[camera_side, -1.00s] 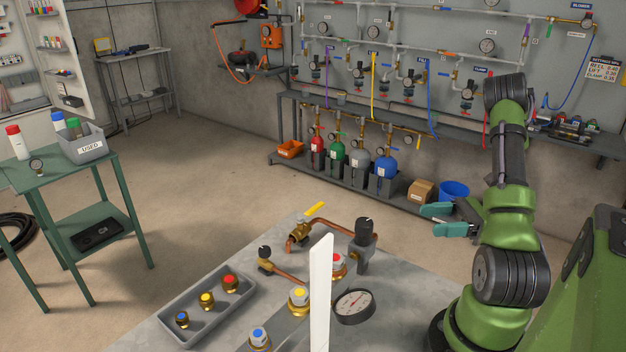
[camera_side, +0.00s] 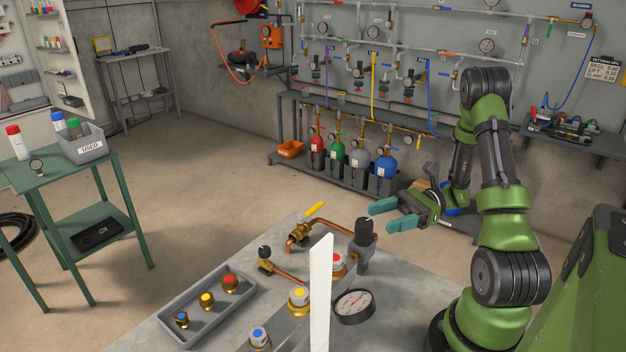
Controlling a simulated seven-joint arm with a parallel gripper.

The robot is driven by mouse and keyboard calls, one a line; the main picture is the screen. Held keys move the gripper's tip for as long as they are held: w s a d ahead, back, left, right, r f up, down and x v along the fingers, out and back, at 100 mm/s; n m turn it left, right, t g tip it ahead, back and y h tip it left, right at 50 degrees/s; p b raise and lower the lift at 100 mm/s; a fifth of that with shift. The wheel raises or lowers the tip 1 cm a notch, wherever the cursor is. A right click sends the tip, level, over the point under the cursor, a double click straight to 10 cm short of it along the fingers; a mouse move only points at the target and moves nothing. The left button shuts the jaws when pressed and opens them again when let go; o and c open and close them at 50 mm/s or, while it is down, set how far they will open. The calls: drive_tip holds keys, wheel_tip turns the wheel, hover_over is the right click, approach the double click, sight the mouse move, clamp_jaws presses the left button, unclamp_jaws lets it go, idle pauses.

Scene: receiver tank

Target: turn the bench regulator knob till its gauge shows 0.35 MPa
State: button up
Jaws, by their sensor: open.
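The bench regulator (camera_side: 364,242) stands on the grey bench, with a black knob on top and a copper pipe running to it from the left. A round white-faced gauge (camera_side: 354,306) with a black rim sits on the bench in front of it. Its needle is too small to read. My gripper (camera_side: 383,216) is open and empty, with teal fingers pointing left. In the picture it is just right of and above the regulator knob; I cannot tell the true distance. It does not appear to touch anything.
A yellow-handled valve (camera_side: 301,228) and a smaller black knob (camera_side: 264,252) sit on the same piping. A white upright panel (camera_side: 321,295) hides part of the bench. A grey tray (camera_side: 193,330) holds several capped brass fittings. Coloured cylinders (camera_side: 386,165) stand at the back wall.

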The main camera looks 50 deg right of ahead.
sight(366, 221)
drive_tip(key=x, duration=0.6)
drive_tip(key=shift+a, duration=0.1)
drive_tip(key=shift+c, duration=0.3)
drive_tip(key=c, duration=0.9)
drive_tip(key=m+t+h, duration=0.4)
drive_tip(key=t, duration=0.1)
drive_tip(key=shift+m+h, duration=0.3)
drive_tip(key=shift+h, duration=0.1)
drive_tip(key=o, duration=1)
drive_tip(key=shift+c, duration=0.2)
drive_tip(key=shift+s, duration=0.1)
drive_tip(key=v, duration=1.6)
drive_tip(key=shift+s+d+f, duration=0.2)
drive_tip(key=shift+s+d, duration=0.05)
drive_tip(key=shift+s, duration=0.05)
